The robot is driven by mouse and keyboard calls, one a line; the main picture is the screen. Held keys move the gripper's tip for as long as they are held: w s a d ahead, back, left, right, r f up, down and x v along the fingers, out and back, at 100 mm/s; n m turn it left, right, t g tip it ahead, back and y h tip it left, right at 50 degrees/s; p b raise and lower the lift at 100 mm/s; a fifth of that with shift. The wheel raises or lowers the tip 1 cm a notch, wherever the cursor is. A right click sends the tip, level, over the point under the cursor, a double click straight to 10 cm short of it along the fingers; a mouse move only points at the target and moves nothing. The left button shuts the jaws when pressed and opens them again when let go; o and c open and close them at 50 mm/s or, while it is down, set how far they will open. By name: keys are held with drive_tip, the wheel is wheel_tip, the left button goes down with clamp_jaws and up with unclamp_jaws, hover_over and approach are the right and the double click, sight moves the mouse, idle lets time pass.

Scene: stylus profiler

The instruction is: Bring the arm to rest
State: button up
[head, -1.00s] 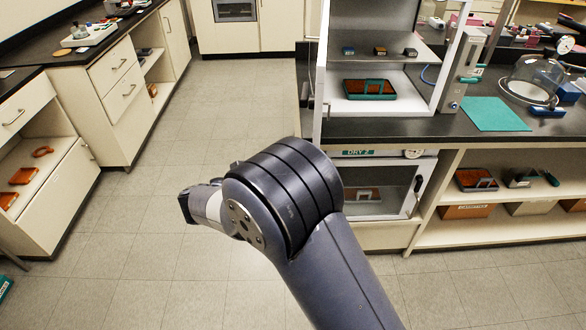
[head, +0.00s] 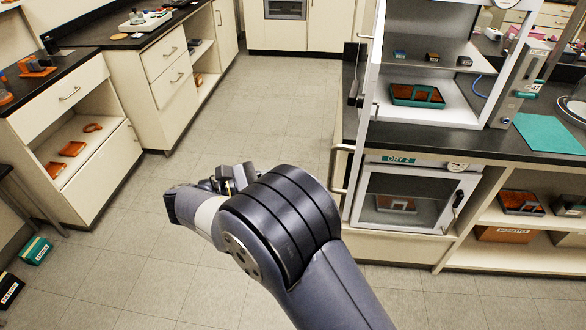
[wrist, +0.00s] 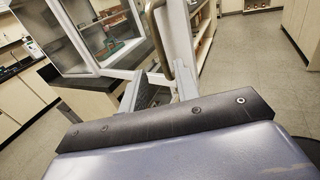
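My arm rises from the bottom of the head view, over the floor, and bends left at its thick dark joint. My gripper shows there only in part, as small grey pieces (head: 228,178) behind that joint. In the wrist view two grey fingers (wrist: 156,92) stand apart beyond the dark edge of my own wrist. The gap between them looks open, and I see nothing held. The fingertips are small and partly hidden.
A white glazed cabinet (head: 372,100) with a pale vertical handle (head: 338,165) stands right of my arm, above the shut DRY 2 cabinet (head: 405,205). Drawer units (head: 165,75) line the left. Boxes (head: 36,250) lie on the floor at lower left. The middle aisle floor (head: 260,110) is clear.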

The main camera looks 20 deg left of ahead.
sight(333, 168)
drive_tip(key=p+x, duration=0.1)
drive_tip(key=x, duration=0.9)
drive_tip(key=shift+w+d, duration=0.25)
drive_tip(key=shift+d, duration=0.2)
drive_tip(key=shift+a+r, duration=0.1)
